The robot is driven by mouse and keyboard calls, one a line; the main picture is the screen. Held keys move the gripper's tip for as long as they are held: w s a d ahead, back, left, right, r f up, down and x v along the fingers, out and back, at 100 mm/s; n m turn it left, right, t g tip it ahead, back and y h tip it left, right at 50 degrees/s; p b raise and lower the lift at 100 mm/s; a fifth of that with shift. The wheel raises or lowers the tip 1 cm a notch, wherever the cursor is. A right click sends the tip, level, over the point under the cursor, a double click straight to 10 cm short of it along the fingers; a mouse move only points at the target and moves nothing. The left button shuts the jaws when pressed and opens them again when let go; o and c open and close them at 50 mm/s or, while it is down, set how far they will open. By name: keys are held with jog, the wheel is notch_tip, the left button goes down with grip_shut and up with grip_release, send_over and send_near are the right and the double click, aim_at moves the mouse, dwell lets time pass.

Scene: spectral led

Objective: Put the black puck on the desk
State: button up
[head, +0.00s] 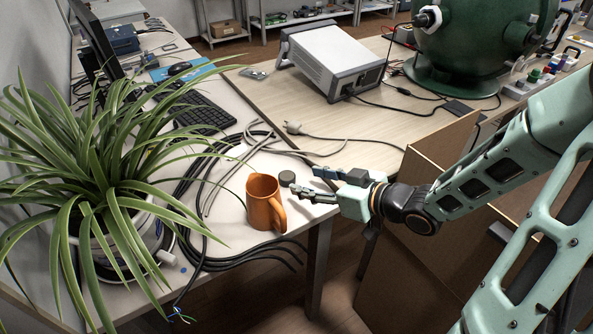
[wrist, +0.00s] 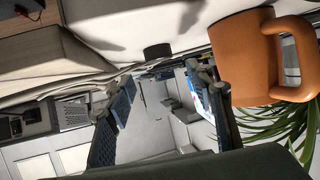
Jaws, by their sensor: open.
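The small black puck (head: 287,177) appears to rest on the white desk (head: 232,168) near its right edge, just behind the orange mug (head: 263,203). My gripper (head: 304,183) reaches in from the right, low over the desk edge. Its two fingers are spread and point toward the puck, with nothing held. In the wrist view the desk appears at the top, and the puck (wrist: 157,51) shows beyond the gap between my fingertips (wrist: 165,86). The mug (wrist: 243,58) is close beside the right finger there.
A spider plant (head: 110,180) fills the left of the desk. Black and grey cables (head: 200,180) lie behind and left of the mug. A keyboard (head: 205,110) is farther back. A wooden table (head: 275,95) bears a white instrument (head: 332,60). Brown panels (head: 420,235) stand below my arm.

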jog(key=p+v, duration=0.1)
jog(key=v, duration=0.4)
dwell(0.4)
